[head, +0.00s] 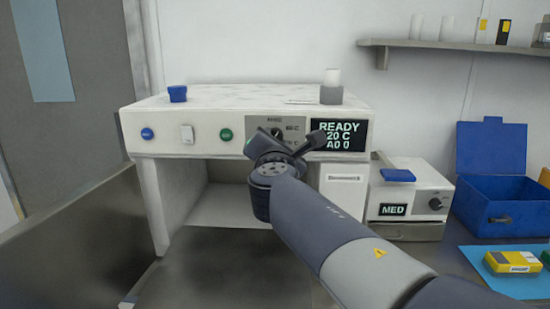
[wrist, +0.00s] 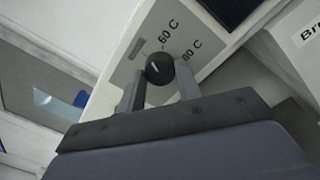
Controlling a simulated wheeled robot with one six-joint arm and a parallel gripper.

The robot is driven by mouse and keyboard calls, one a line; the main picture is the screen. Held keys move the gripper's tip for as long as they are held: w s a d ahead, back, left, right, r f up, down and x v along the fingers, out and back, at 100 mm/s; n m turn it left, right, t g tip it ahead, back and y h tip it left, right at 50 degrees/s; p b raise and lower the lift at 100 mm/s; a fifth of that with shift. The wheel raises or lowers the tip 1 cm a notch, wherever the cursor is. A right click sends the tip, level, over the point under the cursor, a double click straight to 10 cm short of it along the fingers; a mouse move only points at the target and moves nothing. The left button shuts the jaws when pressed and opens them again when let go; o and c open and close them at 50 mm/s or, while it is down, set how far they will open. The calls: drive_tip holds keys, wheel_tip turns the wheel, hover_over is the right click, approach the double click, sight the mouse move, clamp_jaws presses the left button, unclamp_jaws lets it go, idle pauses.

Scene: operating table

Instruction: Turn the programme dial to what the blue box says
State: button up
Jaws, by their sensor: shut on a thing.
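The programme dial (wrist: 158,68) is a dark round knob with a pale mark, on a grey panel. The wrist view shows the labels 60 C and 80 C beside it; the mark's exact setting is hard to read. My gripper (wrist: 158,88) has a finger on each side of the dial and is shut on it. In the head view my gripper (head: 286,143) covers part of the panel and the dial (head: 277,132) is partly hidden. A blue box (head: 500,203) with its lid raised stands at the far right; I can read no words on it.
A black display (head: 338,135) reads READY, 20 C, A0 0. The white machine (head: 205,118) has blue and green buttons at left. A smaller machine (head: 408,205) shows MED. A yellow box (head: 512,263) lies on a blue mat (head: 482,262) in front of the blue box.

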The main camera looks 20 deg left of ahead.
drive_tip(key=shift+f+m+h+b, duration=0.15)
drive_tip(key=shift+m+h+b, duration=0.15)
drive_tip(key=shift+m+b, duration=3.05)
drive_tip(key=shift+m, duration=0.25)
drive_tip(key=o, duration=1)
drive_tip(key=shift+c, duration=0.2)
drive_tip(key=b+v, duration=0.2)
drive_tip(key=v, duration=0.8)
drive_tip(key=shift+s, duration=0.4)
